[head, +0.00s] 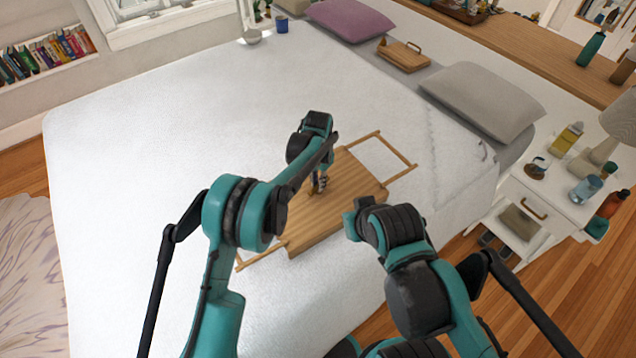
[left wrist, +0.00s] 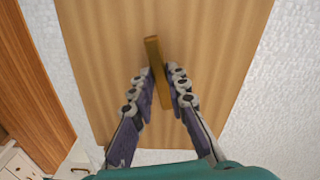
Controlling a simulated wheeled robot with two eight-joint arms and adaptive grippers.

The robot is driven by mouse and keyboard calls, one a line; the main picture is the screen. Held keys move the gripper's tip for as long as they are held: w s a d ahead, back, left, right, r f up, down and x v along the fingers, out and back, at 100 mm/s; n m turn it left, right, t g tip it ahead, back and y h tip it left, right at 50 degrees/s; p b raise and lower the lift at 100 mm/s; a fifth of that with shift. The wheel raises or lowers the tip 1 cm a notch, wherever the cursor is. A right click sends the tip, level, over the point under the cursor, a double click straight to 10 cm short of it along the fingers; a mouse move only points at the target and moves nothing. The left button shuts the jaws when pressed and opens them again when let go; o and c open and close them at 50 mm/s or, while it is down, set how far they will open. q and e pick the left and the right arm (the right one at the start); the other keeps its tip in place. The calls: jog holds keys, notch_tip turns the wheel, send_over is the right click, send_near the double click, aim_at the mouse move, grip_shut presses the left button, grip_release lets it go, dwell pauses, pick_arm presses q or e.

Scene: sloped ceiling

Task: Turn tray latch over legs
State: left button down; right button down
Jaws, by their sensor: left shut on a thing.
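The wooden tray (head: 350,190) lies on the white bed with its flat, plain board facing up. One leg frame (head: 399,176) spreads out beyond its far right edge, and part of another leg frame (head: 258,258) shows at its near left edge. My left gripper (head: 319,184) points down at the middle of the board. In the left wrist view, its fingers (left wrist: 161,78) are closed on a small narrow wooden latch (left wrist: 155,60) standing out against the board (left wrist: 100,50). In the head view the latch is hidden by the gripper. My right arm's fingers are out of sight behind its own wrist.
The white bed (head: 150,150) is clear around the tray. A second, smaller wooden tray (head: 404,55) lies near the pillows (head: 485,100). A white nightstand (head: 560,200) with bottles and a lamp stands at the right, beside the bed.

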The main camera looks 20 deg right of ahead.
pick_arm(q)
jog(key=shift+s+d+m, duration=0.1)
jog(key=shift+m, duration=1.5)
jog(key=c, duration=1.5)
grip_release()
jog(key=r, duration=1.2)
jog(key=shift+s, duration=0.2)
jog(key=shift+f, duration=0.1)
